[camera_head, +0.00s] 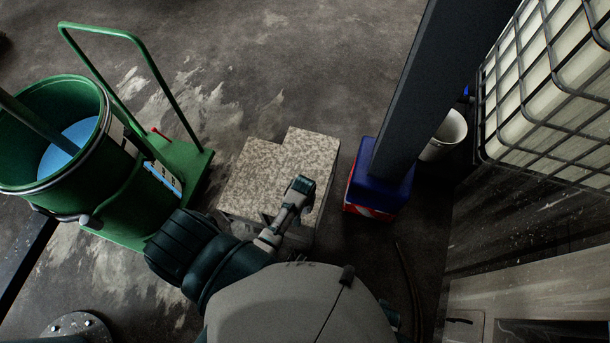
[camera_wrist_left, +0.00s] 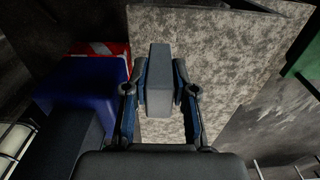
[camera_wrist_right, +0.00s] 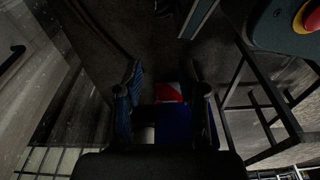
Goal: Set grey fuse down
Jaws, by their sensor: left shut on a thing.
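The grey fuse (camera_wrist_left: 159,80) is a plain dark grey block. In the left wrist view it stands between the two fingers of my left gripper (camera_wrist_left: 159,84), which is shut on it. In the head view my left gripper (camera_head: 300,188) is over the right part of a speckled, light-topped block (camera_head: 255,180). The speckled top (camera_wrist_left: 220,60) fills the background behind the fuse in the left wrist view. I cannot tell whether the fuse touches it. My right gripper (camera_wrist_right: 165,90) is open and empty, with its fingers wide apart.
A green trolley (camera_head: 185,170) with a green drum (camera_head: 110,190) stands left of the speckled block. A dark post in a blue and red base (camera_head: 380,190) stands close on its right. A white bucket (camera_head: 447,135) and a caged tank (camera_head: 550,90) are farther right.

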